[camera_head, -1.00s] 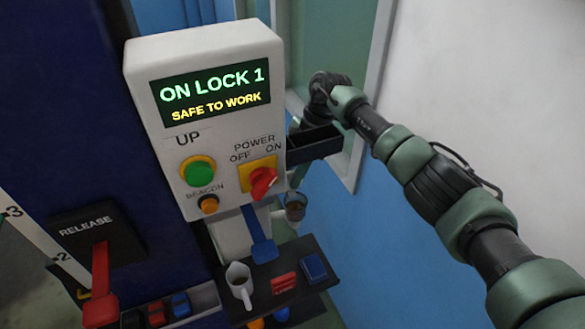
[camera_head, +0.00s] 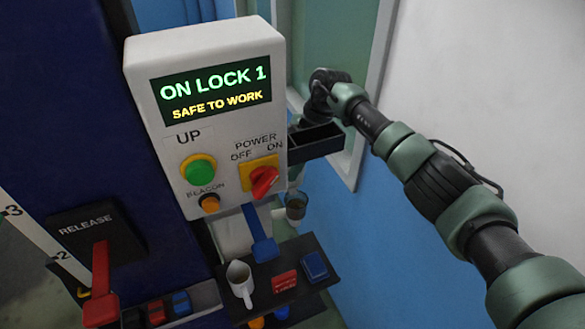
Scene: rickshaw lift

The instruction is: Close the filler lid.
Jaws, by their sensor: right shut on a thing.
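My right arm comes in from the right, and its wrist bends down beside the control box. My right gripper (camera_head: 313,110) is dark and partly hidden near a black open tray on the box's right side. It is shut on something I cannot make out. I cannot pick out the filler lid for certain in this view. A small dark cup-shaped part (camera_head: 295,204) hangs below the tray, apart from the gripper. My left gripper is not in view.
The control box (camera_head: 262,52) reads "ON LOCK 1, SAFE TO WORK". The black tray (camera_head: 318,143) juts out beside it. A red release lever (camera_head: 100,275) stands at lower left.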

